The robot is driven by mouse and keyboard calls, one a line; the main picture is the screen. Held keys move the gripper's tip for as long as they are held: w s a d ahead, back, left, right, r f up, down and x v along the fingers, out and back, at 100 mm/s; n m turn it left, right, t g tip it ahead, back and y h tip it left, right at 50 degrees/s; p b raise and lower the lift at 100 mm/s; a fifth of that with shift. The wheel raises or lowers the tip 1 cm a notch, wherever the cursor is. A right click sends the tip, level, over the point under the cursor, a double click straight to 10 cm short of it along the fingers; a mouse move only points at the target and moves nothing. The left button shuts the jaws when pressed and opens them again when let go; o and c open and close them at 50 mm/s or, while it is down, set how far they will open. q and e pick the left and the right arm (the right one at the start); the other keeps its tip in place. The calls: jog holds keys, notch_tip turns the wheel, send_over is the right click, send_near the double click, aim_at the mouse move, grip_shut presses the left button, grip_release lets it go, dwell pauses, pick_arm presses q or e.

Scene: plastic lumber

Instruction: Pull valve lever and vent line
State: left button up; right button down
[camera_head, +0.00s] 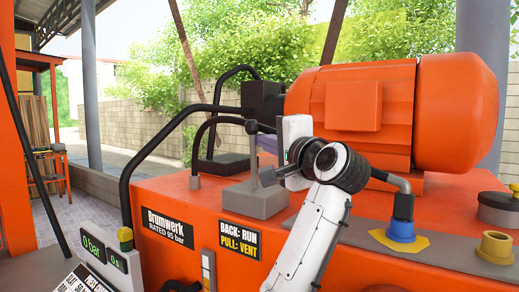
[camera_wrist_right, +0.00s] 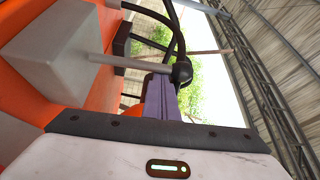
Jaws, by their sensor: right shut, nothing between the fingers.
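The valve lever (camera_head: 253,152) is a thin grey rod with a dark ball knob, standing about upright from a grey valve block (camera_head: 256,199) on the orange machine. In the right wrist view the rod (camera_wrist_right: 125,62) ends in the black knob (camera_wrist_right: 182,72). My right gripper (camera_head: 262,143) is beside the rod just below the knob. Its purple fingers (camera_wrist_right: 161,80) are shut together with nothing between them. Their tips overlap the rod and knob in view; I cannot tell whether they touch. My left gripper is not in view. I cannot identify the vent line.
A label (camera_head: 240,240) reads "BACK: RUN, PULL: VENT". A display (camera_head: 92,248) at lower left reads 0 bar. Black bent pipes (camera_head: 165,137) rise left of and behind the lever. A large orange motor (camera_head: 390,110) stands to the right. A blue fitting (camera_head: 402,230) sits in front.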

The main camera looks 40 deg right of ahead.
jog(key=shift+s+a+f+n+t+b, duration=0.2)
jog(key=shift+a+n+t+b, duration=0.1)
jog(key=shift+a+n, duration=0.25)
jog(key=shift+s+a+f+n+t+b, duration=0.15)
jog(key=shift+a+n+t+b, duration=0.15)
jog(key=shift+a+n, duration=0.25)
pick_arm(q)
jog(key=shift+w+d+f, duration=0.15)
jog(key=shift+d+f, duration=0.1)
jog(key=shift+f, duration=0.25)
pick_arm(e)
jog(key=shift+s+a+f+n+t, duration=0.15)
jog(key=shift+a+n+t, duration=0.2)
jog(key=shift+a, duration=0.55)
jog(key=shift+f, duration=0.1)
